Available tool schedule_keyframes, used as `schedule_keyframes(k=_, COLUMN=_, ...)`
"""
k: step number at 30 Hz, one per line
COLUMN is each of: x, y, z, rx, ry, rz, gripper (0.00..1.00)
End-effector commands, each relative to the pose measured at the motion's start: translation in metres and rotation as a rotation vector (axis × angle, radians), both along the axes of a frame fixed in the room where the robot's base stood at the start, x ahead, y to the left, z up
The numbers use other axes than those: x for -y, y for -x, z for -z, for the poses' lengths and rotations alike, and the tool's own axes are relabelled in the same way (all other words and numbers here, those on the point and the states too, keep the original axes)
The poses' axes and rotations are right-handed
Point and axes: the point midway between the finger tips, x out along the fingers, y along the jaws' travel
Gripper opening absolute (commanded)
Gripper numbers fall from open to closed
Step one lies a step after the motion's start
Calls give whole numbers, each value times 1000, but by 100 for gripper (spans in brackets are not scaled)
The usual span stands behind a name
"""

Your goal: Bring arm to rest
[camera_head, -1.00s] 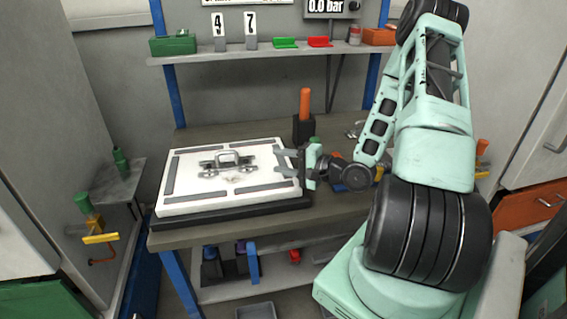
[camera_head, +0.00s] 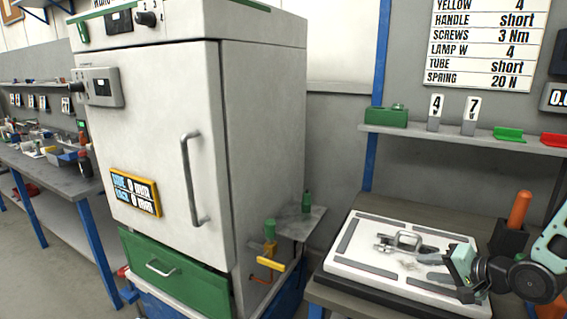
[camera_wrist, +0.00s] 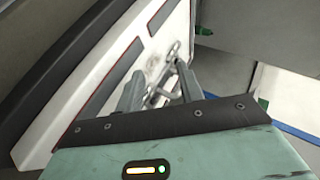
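My gripper (camera_head: 442,256) is at the lower right of the head view, above the right part of a white panel (camera_head: 360,262) with grey strips and a metal handle (camera_head: 400,240) in its middle. In the wrist view the two grey fingers (camera_wrist: 158,88) stand apart with nothing held between them. The panel and its handle lie beyond the fingertips there. Most of my arm is outside the head view.
A white cabinet (camera_head: 150,130) with a green drawer (camera_head: 165,268) stands left of the bench. An orange-handled tool in a black holder (camera_head: 508,238) stands close to my gripper. A shelf (camera_head: 460,138) with green and red parts runs above the bench.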

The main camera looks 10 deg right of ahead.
Motion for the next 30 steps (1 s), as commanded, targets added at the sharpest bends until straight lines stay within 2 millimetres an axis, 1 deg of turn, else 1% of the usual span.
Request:
schedule_keyframes(k=1, x=-20, y=-4, z=-4, rx=-28, ry=96, rz=-68, gripper=38)
schedule_keyframes(k=5, x=-63, y=-1, z=-11, rx=-111, ry=330, rz=-228, gripper=38)
schedule_keyframes(k=6, x=-77, y=2, z=-15, rx=-135, ry=398, rz=-280, gripper=38)
schedule_keyframes(k=8, x=-98, y=11, z=-22, rx=-169, ry=494, rz=-363, gripper=38)
schedule_keyframes(k=9, x=-112, y=18, z=-27, rx=-190, ry=554, rz=-416, gripper=38)
schedule_keyframes(k=11, x=-134, y=31, z=-35, rx=-219, ry=637, rz=-503, gripper=38)
schedule_keyframes(k=12, x=-148, y=42, z=-42, rx=-238, ry=687, rz=-561, gripper=38)
schedule_keyframes(k=14, x=-169, y=61, z=-51, rx=-265, ry=756, rz=-653, gripper=38)
schedule_keyframes(k=15, x=-182, y=75, z=-58, rx=-281, ry=797, rz=-716, gripper=38)
schedule_keyframes(k=17, x=-201, y=99, z=-68, rx=-304, ry=849, rz=-813, gripper=38)
schedule_keyframes(k=18, x=-213, y=117, z=-74, rx=-317, ry=880, rz=-882, gripper=38)
schedule_keyframes(k=20, x=-229, y=145, z=-84, rx=-336, ry=917, rz=-983, gripper=38)
schedule_keyframes(k=21, x=-238, y=162, z=-90, rx=-346, ry=935, rz=-1048, gripper=38)
schedule_keyframes(k=24, x=-254, y=203, z=-102, rx=-363, ry=963, rz=-1193, gripper=38)
schedule_keyframes(k=27, x=-262, y=232, z=-110, rx=-375, ry=974, rz=-1296, gripper=38)
schedule_keyframes(k=30, x=-265, y=248, z=-114, rx=-382, ry=977, rz=-1351, gripper=38)
